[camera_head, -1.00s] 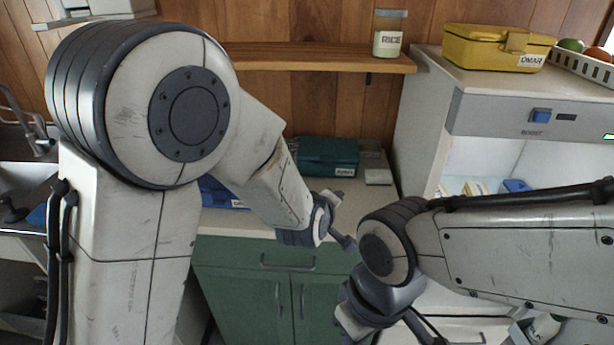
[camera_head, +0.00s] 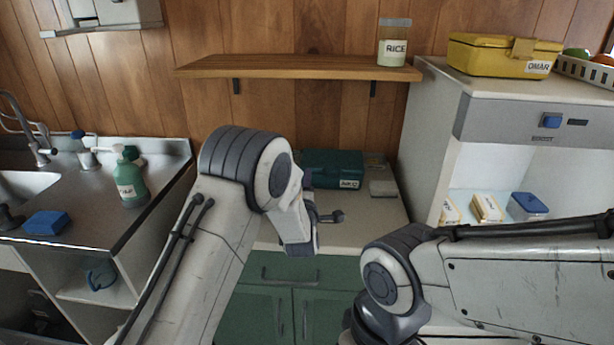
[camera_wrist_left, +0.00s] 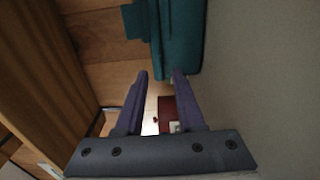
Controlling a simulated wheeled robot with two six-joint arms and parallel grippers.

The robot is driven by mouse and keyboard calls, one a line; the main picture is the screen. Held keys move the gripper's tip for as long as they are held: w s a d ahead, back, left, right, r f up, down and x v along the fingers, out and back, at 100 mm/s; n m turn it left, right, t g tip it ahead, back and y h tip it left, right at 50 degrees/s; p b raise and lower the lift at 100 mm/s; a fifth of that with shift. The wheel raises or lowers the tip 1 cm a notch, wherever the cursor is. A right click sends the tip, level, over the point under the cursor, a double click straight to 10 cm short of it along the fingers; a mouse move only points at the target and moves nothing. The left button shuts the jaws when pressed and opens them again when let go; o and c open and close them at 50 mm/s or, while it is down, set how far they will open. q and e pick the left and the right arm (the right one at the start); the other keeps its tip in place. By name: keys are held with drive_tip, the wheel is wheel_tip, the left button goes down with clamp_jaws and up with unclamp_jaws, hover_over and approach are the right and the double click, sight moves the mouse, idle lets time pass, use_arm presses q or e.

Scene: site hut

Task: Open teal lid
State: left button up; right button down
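The teal box (camera_head: 332,165) stands on the counter against the wood wall, under the shelf. Its lid looks shut and its front carries a white name label. My left gripper (camera_head: 328,216) is in front of the box and a little below it in the head view, apart from it. In the left wrist view the teal box (camera_wrist_left: 181,38) fills the top middle, beyond the fingertips. My left gripper (camera_wrist_left: 160,75) is open there, with nothing held between its fingers. My right arm comes in from the right, its gripper below the picture's edge.
A wooden shelf (camera_head: 300,67) with a rice jar (camera_head: 394,45) hangs above the counter. A small pale block (camera_head: 383,188) lies right of the teal box. A white cabinet (camera_head: 428,130) with a yellow box (camera_head: 500,56) on top stands at the right. Green cupboards (camera_head: 270,310) are below.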

use_arm(q)
drive_tip(key=shift+w, duration=1.15)
clamp_jaws()
idle(0.5)
